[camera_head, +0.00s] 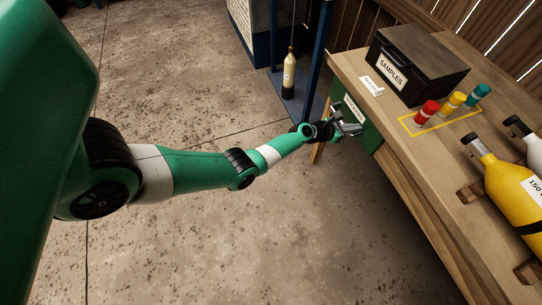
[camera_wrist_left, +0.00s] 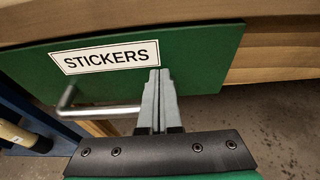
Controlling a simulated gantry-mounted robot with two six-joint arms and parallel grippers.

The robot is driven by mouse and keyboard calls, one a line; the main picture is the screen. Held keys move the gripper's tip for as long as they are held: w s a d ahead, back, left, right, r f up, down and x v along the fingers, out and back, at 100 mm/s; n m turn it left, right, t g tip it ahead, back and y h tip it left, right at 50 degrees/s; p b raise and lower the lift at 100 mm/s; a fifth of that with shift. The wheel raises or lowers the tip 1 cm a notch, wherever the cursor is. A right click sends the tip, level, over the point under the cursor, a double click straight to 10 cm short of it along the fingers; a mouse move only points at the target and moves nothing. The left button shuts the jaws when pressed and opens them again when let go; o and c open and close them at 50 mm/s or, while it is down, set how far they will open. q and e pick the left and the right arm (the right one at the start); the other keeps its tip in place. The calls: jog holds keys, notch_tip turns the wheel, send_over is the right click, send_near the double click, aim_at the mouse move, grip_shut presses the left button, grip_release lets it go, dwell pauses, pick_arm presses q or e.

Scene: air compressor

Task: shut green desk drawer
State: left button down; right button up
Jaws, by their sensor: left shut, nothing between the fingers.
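The green drawer (camera_head: 368,133) is set under the top of the wooden desk (camera_head: 407,142). Its green front (camera_wrist_left: 200,57) fills much of the left wrist view and bears a white STICKERS label (camera_wrist_left: 112,57). A metal bar handle (camera_wrist_left: 98,110) sticks out below the label. My left gripper (camera_head: 352,130) is at the drawer front; in the wrist view its fingers (camera_wrist_left: 160,75) are together and empty, over the front just right of the label and by the handle's right end. I cannot tell whether they touch it. How far the drawer stands out is unclear. My right gripper is not in view.
A blue-framed stand with a bottle (camera_head: 289,75) is behind the gripper. The floor (camera_head: 200,230) left of the desk is clear.

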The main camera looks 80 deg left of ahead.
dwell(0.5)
pick_arm(q)
jog(key=s+r+p, duration=0.1)
jog(key=p, duration=0.2)
jog(key=shift+s+d+r, duration=0.15)
jog(key=shift+s+r, duration=0.1)
jog(key=shift+r, duration=0.05)
jog(key=f+p+v, duration=0.1)
jog(key=p+v, duration=0.4)
jog(key=v, duration=0.4)
jog(key=shift+s+d, duration=0.2)
jog(key=shift+s, duration=0.35)
